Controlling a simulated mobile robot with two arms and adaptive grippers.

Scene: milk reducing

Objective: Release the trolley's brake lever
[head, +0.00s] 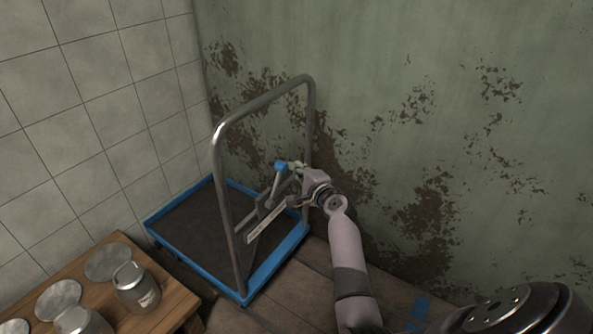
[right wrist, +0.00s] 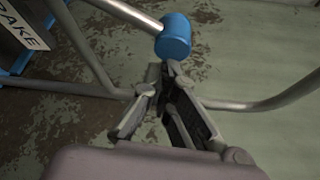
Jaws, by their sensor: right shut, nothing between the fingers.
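The trolley (head: 258,286) has a blue-edged dark platform and a tall grey tube handle, and stands in the corner. Its brake lever (head: 277,184) is a metal bar slanting up to a blue knob (head: 282,166) at its tip. The knob also shows in the right wrist view (right wrist: 174,38), with the bar running off to the upper left. My right gripper (head: 297,167) is shut and empty, just right of the knob in the head view. In the wrist view its fingertips (right wrist: 166,72) lie just below the knob; I cannot tell whether they touch. My left gripper is out of view.
A white brake label plate (head: 272,226) is on the trolley below the lever. The trolley's tube handle (head: 218,165) rises left of my gripper. A peeling green wall (head: 430,130) is behind.

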